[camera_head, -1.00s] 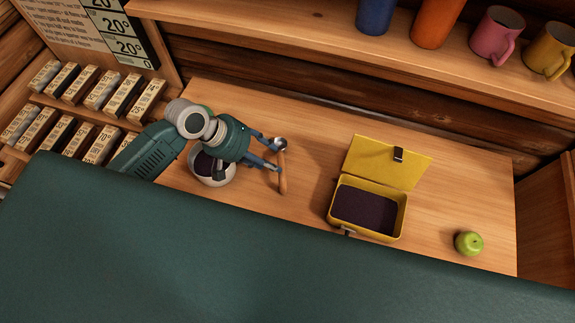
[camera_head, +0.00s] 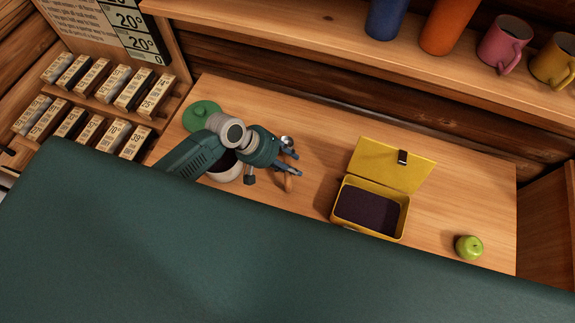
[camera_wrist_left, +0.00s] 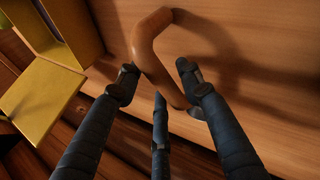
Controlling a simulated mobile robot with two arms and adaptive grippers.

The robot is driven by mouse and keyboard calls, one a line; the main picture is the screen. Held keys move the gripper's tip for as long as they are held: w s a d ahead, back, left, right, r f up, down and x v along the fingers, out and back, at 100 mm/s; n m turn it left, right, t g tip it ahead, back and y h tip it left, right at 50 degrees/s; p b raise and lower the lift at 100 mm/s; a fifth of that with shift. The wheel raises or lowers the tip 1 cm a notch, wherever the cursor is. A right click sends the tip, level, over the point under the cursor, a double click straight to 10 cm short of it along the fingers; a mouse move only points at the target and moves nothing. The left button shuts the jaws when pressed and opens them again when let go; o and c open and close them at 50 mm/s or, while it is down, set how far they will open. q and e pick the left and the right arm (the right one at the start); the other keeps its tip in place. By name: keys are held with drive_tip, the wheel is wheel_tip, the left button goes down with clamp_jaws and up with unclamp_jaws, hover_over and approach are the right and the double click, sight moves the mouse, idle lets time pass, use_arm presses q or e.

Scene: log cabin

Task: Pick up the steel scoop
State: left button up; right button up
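The steel scoop has a small shiny bowl (camera_head: 287,141) and a brown handle (camera_head: 288,184). It is on the wooden counter, and my left gripper (camera_head: 296,164) hides its middle. In the left wrist view a curved brown handle (camera_wrist_left: 150,45) passes between the spread fingertips of my left gripper (camera_wrist_left: 157,70). The fingers are apart, with gaps visible beside the handle. The scoop's bowl is not clear in that view. My right gripper is not in view.
An open yellow box (camera_head: 403,218) with a dark inside stands right of the scoop. A green apple (camera_head: 469,247) lies farther right. A whitish pot (camera_head: 228,174) is partly hidden under my left arm, near a green round lid (camera_head: 203,116). A shelf (camera_head: 330,32) with mugs runs behind.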

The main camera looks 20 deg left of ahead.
use_arm(q)
clamp_jaws()
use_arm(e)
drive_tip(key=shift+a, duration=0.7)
use_arm(q)
drive_tip(key=shift+r, duration=0.1)
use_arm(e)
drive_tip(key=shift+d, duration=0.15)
